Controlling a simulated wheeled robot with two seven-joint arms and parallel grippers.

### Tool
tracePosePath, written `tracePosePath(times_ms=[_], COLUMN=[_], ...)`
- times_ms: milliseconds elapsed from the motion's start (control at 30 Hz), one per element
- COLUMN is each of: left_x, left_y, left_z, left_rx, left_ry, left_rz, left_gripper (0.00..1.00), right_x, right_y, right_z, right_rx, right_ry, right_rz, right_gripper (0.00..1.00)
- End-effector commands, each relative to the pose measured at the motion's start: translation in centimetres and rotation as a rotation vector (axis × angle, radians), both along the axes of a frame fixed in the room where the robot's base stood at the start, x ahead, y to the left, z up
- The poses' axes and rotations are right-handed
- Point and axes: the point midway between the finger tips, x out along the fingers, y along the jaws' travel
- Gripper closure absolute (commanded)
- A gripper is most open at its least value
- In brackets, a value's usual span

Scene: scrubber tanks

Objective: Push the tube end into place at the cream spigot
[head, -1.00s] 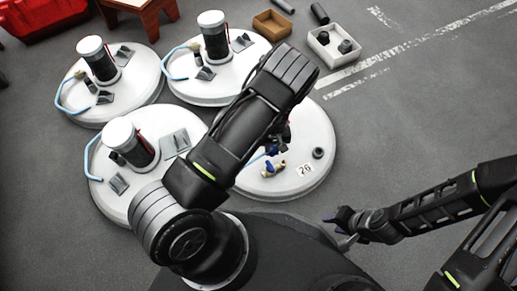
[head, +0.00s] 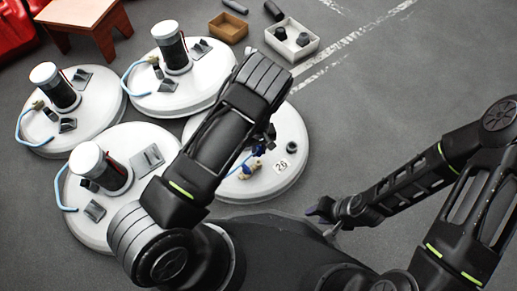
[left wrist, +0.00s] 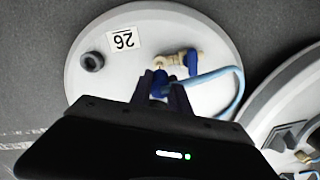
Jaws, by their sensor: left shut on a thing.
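The cream spigot (left wrist: 172,55) stands on the white round tank lid numbered 26 (left wrist: 90,35), with a blue part at its right side. In the head view the spigot (head: 252,167) shows small, just below my left forearm. My left gripper (left wrist: 163,88) is shut on the blue tube end (left wrist: 160,80), close to the spigot on its near side. I cannot tell whether the two touch. The light blue tube (left wrist: 222,72) runs right from the fingers and bends down. My right gripper (head: 320,211) hangs over bare floor, away from the lid; its jaws are too small to read.
Three other white lids with black canisters, one at the front (head: 95,245), stand left of and behind this lid. A dark cap (head: 291,147) sits on lid 26. A white box (head: 312,50), a brown tray (head: 228,28) and a wooden stool (head: 85,15) lie further back. Floor at right is clear.

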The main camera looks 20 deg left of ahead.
Motion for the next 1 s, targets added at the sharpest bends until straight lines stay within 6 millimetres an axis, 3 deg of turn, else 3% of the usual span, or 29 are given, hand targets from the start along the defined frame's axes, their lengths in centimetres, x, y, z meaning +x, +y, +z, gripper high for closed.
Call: tracePosePath(times_ms=[500,1000], left_x=[0.0,0.0], left_y=[0.0,0.0], left_z=[-4.2,-4.4], left_rx=[0.0,0.0], left_ry=[0.0,0.0], left_rz=[0.001,0.0], left_gripper=[1.0,1.0], right_x=[0.0,0.0], right_y=[0.0,0.0], right_z=[-3.6,-3.7], right_rx=[0.0,0.0], right_ry=[0.0,0.0], right_rz=[0.0,0.0], right_gripper=[0.64,0.64])
